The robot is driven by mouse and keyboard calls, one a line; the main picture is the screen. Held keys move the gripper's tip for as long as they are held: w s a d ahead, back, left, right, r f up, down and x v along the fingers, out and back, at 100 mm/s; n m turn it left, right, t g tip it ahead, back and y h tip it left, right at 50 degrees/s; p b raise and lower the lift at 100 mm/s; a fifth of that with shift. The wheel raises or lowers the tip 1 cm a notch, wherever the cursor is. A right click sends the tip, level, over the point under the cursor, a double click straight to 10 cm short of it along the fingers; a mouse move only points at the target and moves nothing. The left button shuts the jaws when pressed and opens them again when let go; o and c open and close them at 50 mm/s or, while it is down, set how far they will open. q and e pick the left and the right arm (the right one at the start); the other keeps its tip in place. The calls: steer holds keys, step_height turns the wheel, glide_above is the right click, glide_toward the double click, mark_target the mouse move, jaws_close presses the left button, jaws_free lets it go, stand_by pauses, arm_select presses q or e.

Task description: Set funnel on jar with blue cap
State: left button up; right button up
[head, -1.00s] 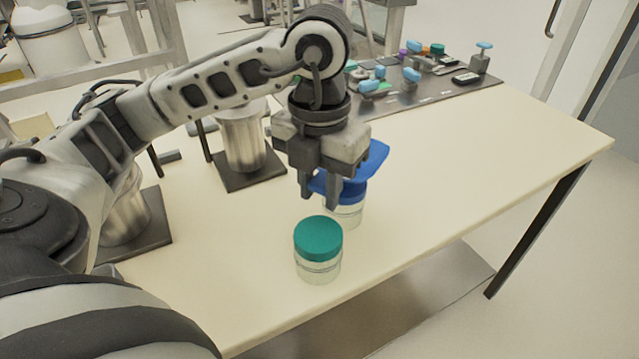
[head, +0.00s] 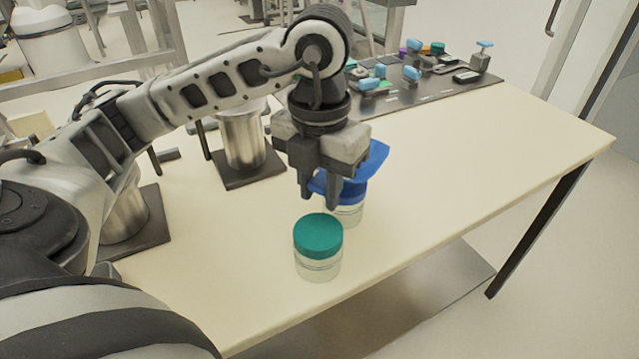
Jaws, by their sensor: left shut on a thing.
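My left gripper (head: 320,192) points down over the table and is shut on the blue funnel (head: 371,163). The funnel's wide rim sticks out to the right of the fingers; its lower part is mostly hidden. Directly below and behind the fingers stands a clear jar (head: 352,213) with a blue cap (head: 352,193). The funnel overlaps this cap in the picture; I cannot tell whether they touch. A second clear jar (head: 318,267) with a teal cap (head: 318,236) stands upright nearer the front edge. My right gripper is out of view.
Metal cylinders on dark bases stand at the left, one being a canister (head: 243,140) behind my arm. A dark tray (head: 425,93) with small coloured parts lies at the back. The table (head: 480,160) is clear on the right.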

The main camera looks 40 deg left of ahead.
arm_select(q)
steer(key=shift+f, duration=0.2)
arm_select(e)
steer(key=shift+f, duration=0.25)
arm_select(q)
steer(key=o, duration=1.5)
steer(key=shift+o, duration=0.2)
steer(key=shift+r, duration=0.1)
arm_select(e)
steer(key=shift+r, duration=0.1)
arm_select(q)
steer(key=shift+r+p, duration=1.65)
steer(key=shift+r, duration=0.6)
steer(key=shift+r+p, duration=0.75)
steer(key=shift+r, duration=0.3)
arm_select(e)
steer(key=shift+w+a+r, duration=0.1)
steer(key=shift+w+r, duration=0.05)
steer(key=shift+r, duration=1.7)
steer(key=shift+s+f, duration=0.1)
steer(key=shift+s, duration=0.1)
